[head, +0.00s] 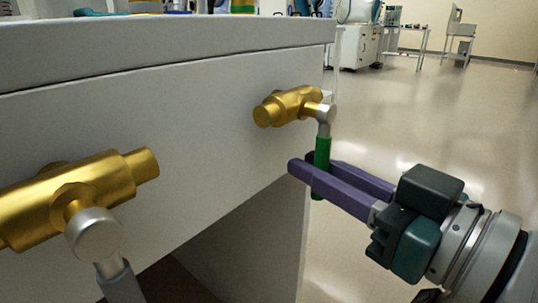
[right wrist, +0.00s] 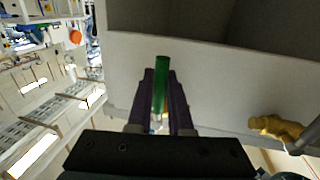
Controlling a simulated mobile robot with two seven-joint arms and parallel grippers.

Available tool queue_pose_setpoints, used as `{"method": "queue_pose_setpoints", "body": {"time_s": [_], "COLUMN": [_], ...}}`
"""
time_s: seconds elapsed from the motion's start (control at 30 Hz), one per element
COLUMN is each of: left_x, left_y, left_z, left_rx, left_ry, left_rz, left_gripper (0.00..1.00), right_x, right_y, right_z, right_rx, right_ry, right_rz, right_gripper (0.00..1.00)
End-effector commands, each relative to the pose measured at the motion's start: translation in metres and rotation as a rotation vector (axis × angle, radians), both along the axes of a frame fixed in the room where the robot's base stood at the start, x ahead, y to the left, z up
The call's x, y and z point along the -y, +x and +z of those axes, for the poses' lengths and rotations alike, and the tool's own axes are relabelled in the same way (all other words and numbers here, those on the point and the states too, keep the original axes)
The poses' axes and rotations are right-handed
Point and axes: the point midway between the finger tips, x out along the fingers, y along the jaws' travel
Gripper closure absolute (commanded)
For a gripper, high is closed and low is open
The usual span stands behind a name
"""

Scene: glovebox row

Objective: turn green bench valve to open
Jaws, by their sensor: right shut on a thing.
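The green bench valve has a brass body (head: 288,106) on the bench front, near its right corner in the head view. Its green lever handle (head: 322,153) hangs down from a silver hub below the brass body. My right gripper (head: 316,177) comes in from the right, and its purple fingers are shut on the lower part of the green handle. In the right wrist view the green handle (right wrist: 161,88) stands between the two fingers (right wrist: 161,100). My left gripper is not in view.
A second brass valve (head: 70,195) with a grey handle (head: 119,283) is on the bench front (head: 190,95) at the left. Several items stand on the bench top. Open floor (head: 430,110) lies to the right, with white tables and equipment far back.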

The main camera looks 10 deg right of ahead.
Motion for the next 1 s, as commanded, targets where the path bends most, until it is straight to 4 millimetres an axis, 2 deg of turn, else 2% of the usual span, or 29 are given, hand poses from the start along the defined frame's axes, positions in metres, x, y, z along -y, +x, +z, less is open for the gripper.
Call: {"method": "queue_pose_setpoints", "body": {"time_s": [0.47, 1.0], "left_x": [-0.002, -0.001], "left_y": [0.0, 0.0], "left_z": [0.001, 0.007], "left_rx": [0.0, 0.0], "left_ry": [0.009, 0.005], "left_rz": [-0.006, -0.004], "left_gripper": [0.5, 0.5], "right_x": [0.003, 0.025], "right_y": [0.003, 0.02], "right_z": [0.001, 0.01], "right_rx": [0.046, 0.328], "right_ry": [-0.055, -0.416], "right_rz": [0.0, -0.002], "right_gripper": [1.0, 1.0]}}
